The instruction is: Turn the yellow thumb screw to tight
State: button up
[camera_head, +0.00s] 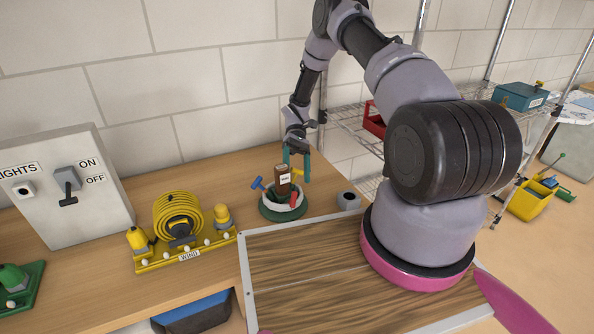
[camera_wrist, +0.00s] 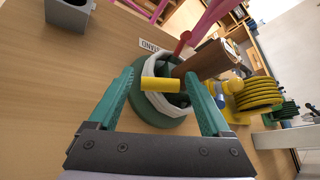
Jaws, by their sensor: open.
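The yellow thumb screw (camera_wrist: 160,84) is a short yellow bar on the near side of a round green stand (camera_wrist: 150,113) with a white ring inside. It also shows in the head view (camera_head: 298,172), partly behind my finger. A brown bottle (camera_head: 282,178) with a label stands tilted in the ring. A blue screw (camera_head: 257,183) and a red screw (camera_head: 294,199) are also on the stand. My gripper (camera_wrist: 160,78) is open, its teal fingers on either side of the yellow screw's ends. Gaps seem to show between fingers and bar; contact cannot be told.
A grey block with a round hole (camera_head: 349,200) stands right of the stand. A yellow coil on a yellow rack (camera_head: 177,214) and a light-switch box (camera_head: 62,186) are to the left. A framed wooden panel (camera_head: 310,290) lies in front. Bare bench surrounds the stand.

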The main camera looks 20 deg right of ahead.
jog(key=v, duration=1.1)
jog(key=shift+s, duration=0.1)
jog(key=s+d+r+m+t+h, duration=0.1)
jog(key=s+r+t, duration=0.25)
jog(key=r, duration=1.05)
jog(key=s+d+r+m+t+h, duration=0.15)
jog(key=r+t, duration=0.35)
jog(key=r, duration=0.9)
jog(key=s+r+m+t, duration=0.2)
jog(key=s+r+t, duration=0.1)
jog(key=s, duration=0.4)
jog(key=s+r+m+t+y, duration=0.1)
jog(key=s+r+m+t, duration=0.1)
jog(key=s+r+t, duration=0.2)
jog(key=s+r+m+t, duration=0.2)
jog(key=s+r+t, duration=0.2)
jog(key=s, duration=0.6)
jog(key=shift+s+d+r, duration=0.3)
jog(key=shift+d+r, duration=0.05)
jog(key=shift+r, duration=0.05)
